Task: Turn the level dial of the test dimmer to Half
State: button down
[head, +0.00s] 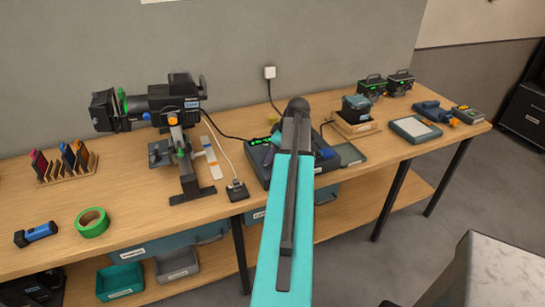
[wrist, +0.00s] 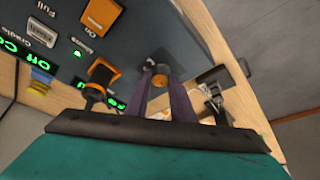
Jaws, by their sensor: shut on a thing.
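The test dimmer appears to be the dark blue-grey console (head: 254,172) on the bench, partly hidden behind my arm in the head view. Its panel (wrist: 125,50) fills the upper left of the wrist view, upside down, with "Full" and "On" labels and green displays. The head view hides the fingertips behind my arm.
An orange rocker switch (wrist: 101,15) and a black-and-orange control (wrist: 97,84) are on the panel left of my fingers. In the head view, a stage lamp (head: 172,105) stands left of the console and a boxed device (head: 356,108) right. A small black switch box (head: 237,190) lies near the bench's front edge.

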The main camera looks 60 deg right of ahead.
jog(key=m+h+b, duration=0.1)
jog(key=m, duration=0.2)
jog(key=shift+a+f, duration=0.1)
jog(key=shift+a, duration=0.1)
jog(key=m+h, duration=0.1)
jog(key=m, duration=0.1)
jog(key=m+g+h+b, duration=0.1)
jog(key=m, duration=0.2)
jog(key=shift+w+a, duration=0.1)
jog(key=m+g+h, duration=0.1)
jog(key=m, duration=0.3)
jog(key=shift+w, duration=0.15)
jog(key=shift+w+m+g+h+b, duration=0.2)
jog(key=shift+m+g, duration=0.25)
jog(key=shift+m, duration=0.65)
jog(key=shift+s+m+g+h+b, duration=0.1)
jog(key=shift+m+g+b, duration=0.25)
jog(key=shift+m, duration=0.75)
jog(key=shift+a, duration=0.1)
jog(key=c, duration=1.5)
grip_release()
jog(key=shift+c, duration=0.2)
jog(key=shift+r, duration=0.25)
